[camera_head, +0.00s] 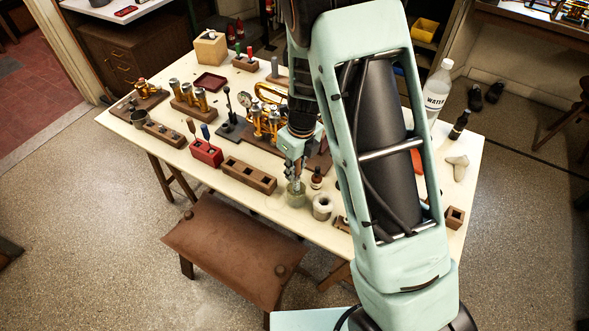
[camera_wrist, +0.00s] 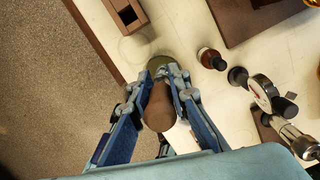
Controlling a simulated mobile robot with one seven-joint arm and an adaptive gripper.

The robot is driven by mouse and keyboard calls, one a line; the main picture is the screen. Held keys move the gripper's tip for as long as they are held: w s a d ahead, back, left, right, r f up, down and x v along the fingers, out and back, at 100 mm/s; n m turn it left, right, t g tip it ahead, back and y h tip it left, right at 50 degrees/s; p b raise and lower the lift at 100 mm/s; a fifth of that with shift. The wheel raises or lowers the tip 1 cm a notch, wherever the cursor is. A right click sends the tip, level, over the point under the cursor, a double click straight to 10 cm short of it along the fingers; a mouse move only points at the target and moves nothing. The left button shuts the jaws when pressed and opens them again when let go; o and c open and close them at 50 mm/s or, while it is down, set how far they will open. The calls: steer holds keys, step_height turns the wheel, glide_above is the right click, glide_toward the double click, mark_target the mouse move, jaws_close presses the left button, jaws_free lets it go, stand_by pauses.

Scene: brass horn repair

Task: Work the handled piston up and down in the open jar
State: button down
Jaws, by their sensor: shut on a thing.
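The open jar (camera_head: 296,199) is a small greenish-grey pot near the front edge of the table. Its rim shows past the fingers in the wrist view (camera_wrist: 158,62). My gripper (camera_head: 296,176) points down right above the jar. In the wrist view my gripper (camera_wrist: 160,88) is shut on the brown rounded handle (camera_wrist: 159,110) of the piston, with a finger on each side. The handle lines up with the jar. The piston's lower part is hidden by the handle and fingers, so I cannot tell how deep it sits.
A wooden block with square holes (camera_head: 248,176) lies to the left. A pressure gauge (camera_wrist: 262,88) and brass valves (camera_head: 266,121) stand behind. A brown bench (camera_head: 235,250) is in front.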

steer(key=shift+f, duration=0.1)
steer(key=shift+f+b, duration=1.1)
steer(key=shift+f, duration=0.55)
steer(key=shift+r+p, duration=1.85)
steer(key=shift+p, duration=0.05)
steer(key=shift+f, duration=0.25)
steer(key=shift+f+b, duration=1.2)
steer(key=shift+f, duration=0.45)
steer(key=shift+r+p, duration=1.85)
steer(key=shift+p, duration=0.05)
